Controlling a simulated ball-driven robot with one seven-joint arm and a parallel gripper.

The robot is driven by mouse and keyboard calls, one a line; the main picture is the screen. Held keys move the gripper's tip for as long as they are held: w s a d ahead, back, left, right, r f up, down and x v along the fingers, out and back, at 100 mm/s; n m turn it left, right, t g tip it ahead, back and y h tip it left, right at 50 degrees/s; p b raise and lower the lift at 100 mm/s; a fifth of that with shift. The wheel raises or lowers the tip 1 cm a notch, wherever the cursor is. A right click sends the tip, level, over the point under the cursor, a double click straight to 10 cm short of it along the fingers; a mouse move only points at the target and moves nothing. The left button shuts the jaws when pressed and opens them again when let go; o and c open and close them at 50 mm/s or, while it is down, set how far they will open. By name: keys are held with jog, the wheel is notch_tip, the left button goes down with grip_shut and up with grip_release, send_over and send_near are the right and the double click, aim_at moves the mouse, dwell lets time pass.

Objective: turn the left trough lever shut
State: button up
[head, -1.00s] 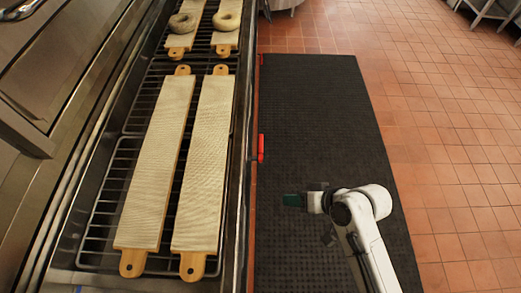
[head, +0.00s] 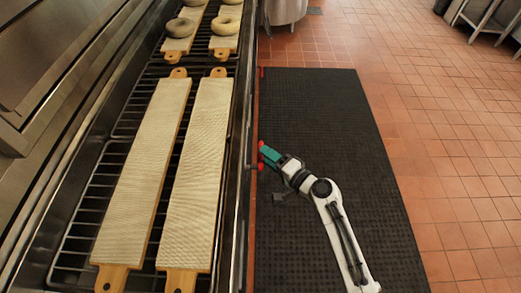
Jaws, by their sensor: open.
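A red lever (head: 261,145) shows on the right side of the trough's outer wall, beside the dark mat. My gripper (head: 267,156), with green fingers, is right at this lever and partly covers it. Red shows on both sides of the fingertips. The jaws are open; I cannot tell whether they touch the lever. A second red lever (head: 262,72) sits farther up the same wall, clear of my gripper.
The trough (head: 239,150) holds a wire rack with two long cloth-covered boards (head: 143,170) (head: 200,165). Shorter boards with bagels (head: 180,27) lie beyond. A black mat (head: 330,120) covers the floor on the right, with open tile past it. A round metal vessel (head: 284,10) stands at the back.

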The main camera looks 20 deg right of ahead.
jog(key=shift+x, duration=2)
grip_shut()
